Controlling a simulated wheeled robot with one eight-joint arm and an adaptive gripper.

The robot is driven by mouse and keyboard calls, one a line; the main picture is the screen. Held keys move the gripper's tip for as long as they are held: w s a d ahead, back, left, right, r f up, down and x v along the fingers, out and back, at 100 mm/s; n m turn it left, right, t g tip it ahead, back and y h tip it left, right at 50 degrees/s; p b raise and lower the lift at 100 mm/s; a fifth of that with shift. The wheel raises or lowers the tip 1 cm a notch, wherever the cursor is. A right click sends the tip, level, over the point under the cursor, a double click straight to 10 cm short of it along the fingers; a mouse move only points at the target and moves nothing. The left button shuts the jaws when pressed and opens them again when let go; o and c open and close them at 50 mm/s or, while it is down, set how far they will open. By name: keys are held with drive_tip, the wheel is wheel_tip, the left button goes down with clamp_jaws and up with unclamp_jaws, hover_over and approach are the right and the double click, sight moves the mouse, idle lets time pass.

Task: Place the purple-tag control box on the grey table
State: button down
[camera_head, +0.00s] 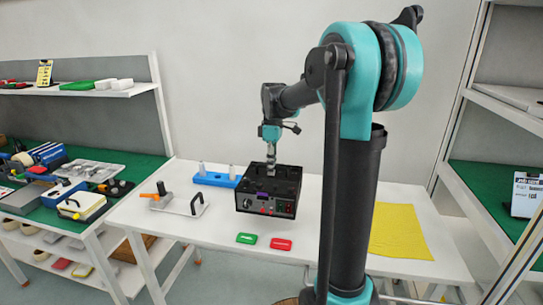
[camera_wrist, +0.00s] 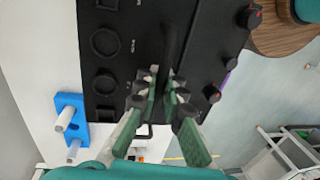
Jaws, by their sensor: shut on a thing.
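The control box (camera_head: 268,192) is black, with a small purple tag (camera_head: 262,196) and knobs on its front face. In the head view it is at the middle of a pale grey-white table (camera_head: 235,247); whether it rests on the top or hangs just above it, I cannot tell. My gripper (camera_head: 271,168) points down at the box from above. In the wrist view, the green-padded fingers (camera_wrist: 167,85) are shut on a dark raised bar on top of the black box (camera_wrist: 110,65). The fingers hide part of the bar.
A blue block with white pegs (camera_head: 217,180) stands behind left of the box. A plate with handles (camera_head: 180,205) lies left. Green (camera_head: 246,238) and red (camera_head: 281,244) tags lie in front. A yellow cloth (camera_head: 400,232) lies right. Shelves stand at both sides.

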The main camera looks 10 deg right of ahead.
drive_tip(key=shift+f, duration=4.45)
drive_tip(key=c, duration=1.6)
unclamp_jaws()
drive_tip(key=shift+c, duration=0.2)
drive_tip(key=shift+r, duration=0.15)
drive_tip(key=r, duration=0.4)
drive_tip(key=w+r, duration=0.1)
drive_tip(key=r, duration=0.6)
drive_tip(key=shift+w+d+r, duration=0.3)
drive_tip(key=shift+w+d, duration=0.05)
drive_tip(key=shift+s, duration=0.1)
